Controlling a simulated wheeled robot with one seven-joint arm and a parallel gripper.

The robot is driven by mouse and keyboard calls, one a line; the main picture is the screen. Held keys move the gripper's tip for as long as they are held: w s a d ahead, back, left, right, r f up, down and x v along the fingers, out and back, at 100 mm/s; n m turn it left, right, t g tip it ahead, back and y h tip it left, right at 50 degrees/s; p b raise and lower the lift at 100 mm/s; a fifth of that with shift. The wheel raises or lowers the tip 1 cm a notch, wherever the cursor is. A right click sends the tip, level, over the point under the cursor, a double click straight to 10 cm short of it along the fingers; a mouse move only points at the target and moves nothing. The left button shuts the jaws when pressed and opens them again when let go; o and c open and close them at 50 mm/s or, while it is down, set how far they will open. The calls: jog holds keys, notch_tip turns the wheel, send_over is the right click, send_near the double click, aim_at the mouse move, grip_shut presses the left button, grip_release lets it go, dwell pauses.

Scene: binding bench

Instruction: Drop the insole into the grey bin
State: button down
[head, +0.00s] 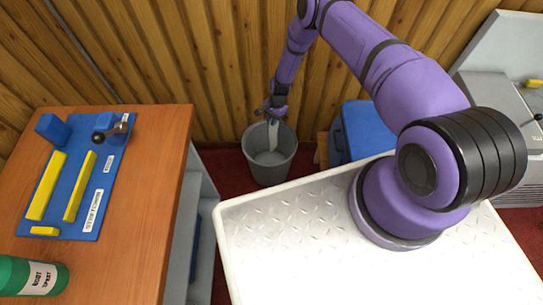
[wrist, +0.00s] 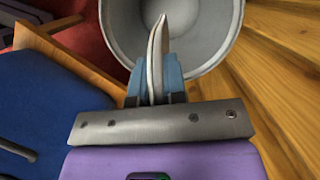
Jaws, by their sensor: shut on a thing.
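The insole (head: 273,135) is a thin, pale, curved piece hanging down from my gripper (head: 272,114). In the wrist view the insole (wrist: 157,55) stands between the blue fingers of my gripper (wrist: 155,80), which are shut on it. The grey bin (head: 270,165) stands on the red floor against the wooden wall. In the head view the insole's lower part overlaps the bin's opening. In the wrist view the open mouth of the bin (wrist: 225,40) lies beyond the insole's tip. I cannot tell how far below the rim the tip reaches.
A wooden bench (head: 150,200) at left carries a blue board (head: 85,170) with yellow bars and a green bottle (head: 30,278). A blue box (head: 355,130) stands right of the bin. A white treadplate surface (head: 290,240) lies in front. The slatted wall (head: 150,60) is close behind the bin.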

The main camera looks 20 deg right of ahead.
jog(key=c, duration=1.1)
grip_release()
jog(key=v, duration=1)
jog(key=shift+d+r, duration=0.15)
jog(key=shift+r, duration=0.25)
